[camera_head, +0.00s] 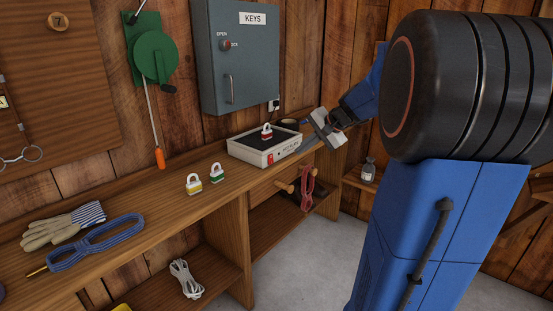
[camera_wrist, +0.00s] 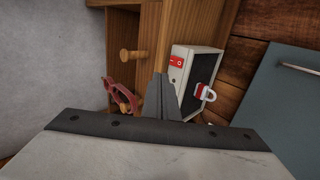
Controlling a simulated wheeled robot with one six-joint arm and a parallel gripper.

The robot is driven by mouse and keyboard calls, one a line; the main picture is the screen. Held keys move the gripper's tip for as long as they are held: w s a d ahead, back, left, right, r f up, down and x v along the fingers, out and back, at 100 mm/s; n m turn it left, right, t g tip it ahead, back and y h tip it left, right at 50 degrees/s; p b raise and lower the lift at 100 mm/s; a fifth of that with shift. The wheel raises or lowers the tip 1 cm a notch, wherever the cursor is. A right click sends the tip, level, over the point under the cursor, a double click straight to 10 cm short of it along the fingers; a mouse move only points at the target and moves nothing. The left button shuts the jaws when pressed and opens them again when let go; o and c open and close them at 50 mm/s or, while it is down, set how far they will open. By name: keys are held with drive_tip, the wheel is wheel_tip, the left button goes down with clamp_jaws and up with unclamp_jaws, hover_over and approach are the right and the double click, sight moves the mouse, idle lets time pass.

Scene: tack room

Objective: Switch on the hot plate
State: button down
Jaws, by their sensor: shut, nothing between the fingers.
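The hot plate (camera_head: 245,151) is a pale box with a dark top on the bench, below the grey key cabinet. I cannot tell the switch's position. A red and white padlock (camera_head: 267,131) stands on the dark top and shows in the wrist view (camera_wrist: 207,93). My gripper (camera_head: 306,146) is at the right of the hot plate's front, shut and empty. In the wrist view its fingertips (camera_wrist: 160,77) point toward the front face, just beside the switch.
A red rope coil (camera_head: 307,188) hangs on a wooden drawer knob below. The grey key cabinet (camera_head: 237,55) is on the wall. Gloves (camera_head: 62,224) and blue rope (camera_head: 96,240) lie at left.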

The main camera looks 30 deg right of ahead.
drive_tip(key=shift+w+f, duration=0.1)
approach(271, 160)
drive_tip(key=shift+s+d+f+x, duration=0.1)
drive_tip(key=shift+s+f+x, duration=0.05)
drive_tip(key=shift+x, duration=1)
drive_tip(key=shift+s+d+f+x, duration=0.1)
drive_tip(key=shift+s+f+x, duration=0.05)
drive_tip(key=shift+x, duration=0.95)
drive_tip(key=shift+s+f+x, duration=0.2)
drive_tip(key=shift+x, duration=0.95)
drive_tip(key=shift+w, duration=0.15)
drive_tip(key=shift+r, duration=0.75)
